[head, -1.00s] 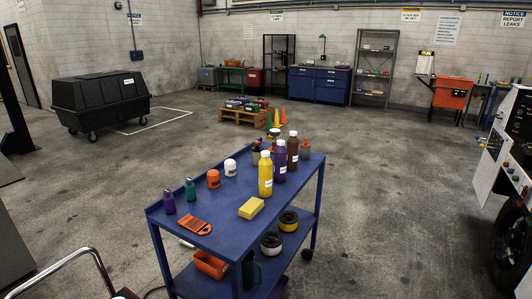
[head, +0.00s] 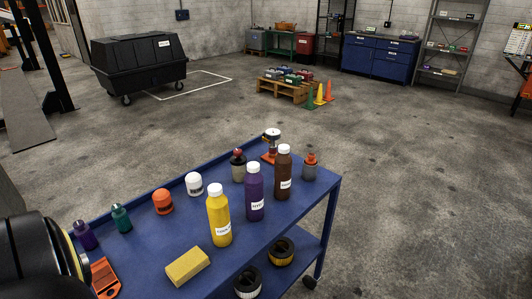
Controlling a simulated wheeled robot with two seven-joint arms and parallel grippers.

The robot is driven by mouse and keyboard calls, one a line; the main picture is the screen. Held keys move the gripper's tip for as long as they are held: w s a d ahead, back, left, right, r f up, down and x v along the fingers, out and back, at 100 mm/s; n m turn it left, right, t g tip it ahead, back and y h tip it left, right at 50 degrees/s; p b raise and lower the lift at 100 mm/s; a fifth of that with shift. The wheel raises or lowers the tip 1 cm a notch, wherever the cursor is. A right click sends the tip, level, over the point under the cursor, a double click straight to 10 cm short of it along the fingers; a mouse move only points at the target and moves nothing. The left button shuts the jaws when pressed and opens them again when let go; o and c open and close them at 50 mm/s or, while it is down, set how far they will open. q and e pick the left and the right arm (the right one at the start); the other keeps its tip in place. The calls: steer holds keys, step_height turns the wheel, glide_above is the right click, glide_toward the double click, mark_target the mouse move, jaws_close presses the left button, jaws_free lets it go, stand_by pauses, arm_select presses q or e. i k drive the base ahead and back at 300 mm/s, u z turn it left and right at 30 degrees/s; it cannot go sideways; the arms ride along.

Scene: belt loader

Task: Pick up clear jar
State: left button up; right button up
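On the blue cart's top (head: 275,232) I see no jar that is plainly clear. A small greyish container with a red top (head: 238,166) stands behind the purple bottle, and a grey container with an orange top (head: 309,171) stands at the right end. Both are too small to tell whether they are see-through. A dark rounded part at the lower left looks like my own arm and covers the cart's near left corner. Neither gripper's fingers show.
Yellow (head: 219,218), purple (head: 254,193) and brown (head: 283,174) bottles stand close together, in front of the containers. A yellow block (head: 187,266), white jar (head: 194,185) and orange jar (head: 163,202) are nearby. Open floor lies beyond the cart.

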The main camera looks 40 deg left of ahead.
mark_target(238, 165)
steer(key=i, duration=1.55)
steer(key=u, duration=3.35)
